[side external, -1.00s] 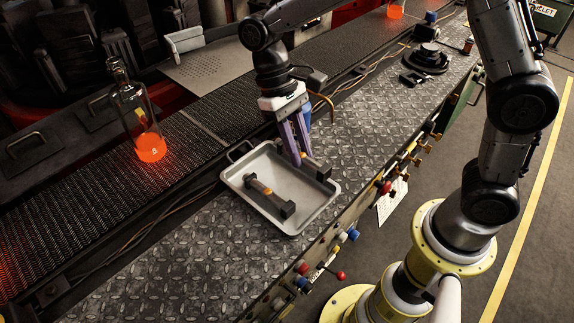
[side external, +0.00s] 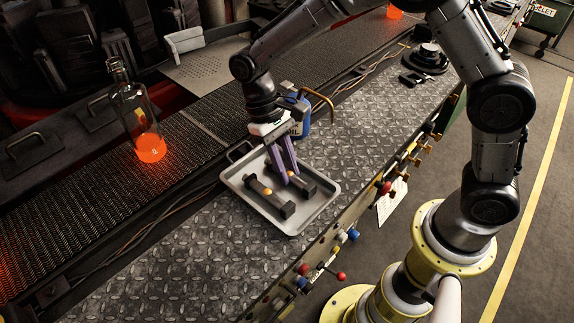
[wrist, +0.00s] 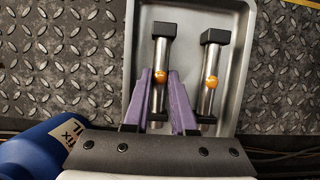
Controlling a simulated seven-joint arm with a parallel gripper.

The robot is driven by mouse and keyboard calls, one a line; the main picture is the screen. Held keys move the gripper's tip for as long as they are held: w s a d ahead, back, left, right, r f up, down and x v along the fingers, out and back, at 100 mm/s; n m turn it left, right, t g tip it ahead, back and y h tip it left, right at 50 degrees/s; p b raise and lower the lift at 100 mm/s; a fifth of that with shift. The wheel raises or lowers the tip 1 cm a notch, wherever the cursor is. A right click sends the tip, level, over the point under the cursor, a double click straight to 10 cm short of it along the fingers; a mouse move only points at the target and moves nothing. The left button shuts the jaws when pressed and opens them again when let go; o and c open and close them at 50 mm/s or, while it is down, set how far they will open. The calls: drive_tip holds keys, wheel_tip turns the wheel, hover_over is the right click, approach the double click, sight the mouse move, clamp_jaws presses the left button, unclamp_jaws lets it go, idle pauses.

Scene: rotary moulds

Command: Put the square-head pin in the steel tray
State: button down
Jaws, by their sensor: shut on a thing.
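The grey steel tray (side external: 313,207) lies on the plated bench; it also shows in the wrist view (wrist: 187,62). My gripper (side external: 290,179) points down into it with purple fingers, seen again in the wrist view (wrist: 158,78). The fingers are shut on a steel pin (wrist: 161,54) with a dark blocky head and an orange ball on its shaft. This pin (side external: 307,186) is within the tray's outline, low over or on its floor; I cannot tell which. A similar second pin (side external: 263,190), at right in the wrist view (wrist: 213,60), lies beside it, apart and roughly parallel.
A blue oil can (side external: 303,117) stands just behind the tray, close to my gripper; it shows at lower left in the wrist view (wrist: 35,150). A bottle with a glowing orange base (side external: 146,140) stands on the conveyor. The bench left of the tray is clear.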

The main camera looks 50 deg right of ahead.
drive_tip(key=c, duration=0.7)
unclamp_jaws()
drive_tip(key=shift+c, duration=0.2)
drive_tip(key=shift+r, duration=0.1)
drive_tip(key=v, duration=1.2)
drive_tip(key=s+d+r+t, duration=0.2)
drive_tip(key=s+d+r, duration=0.2)
drive_tip(key=d+r, duration=0.1)
drive_tip(key=s+d+t, duration=0.4)
drive_tip(key=s, duration=0.4)
drive_tip(key=s+d+f+t, duration=0.1)
drive_tip(key=s+d+t, duration=0.3)
drive_tip(key=s, duration=0.5)
drive_tip(key=shift+s+d, duration=0.2)
drive_tip(key=shift+d, duration=0.2)
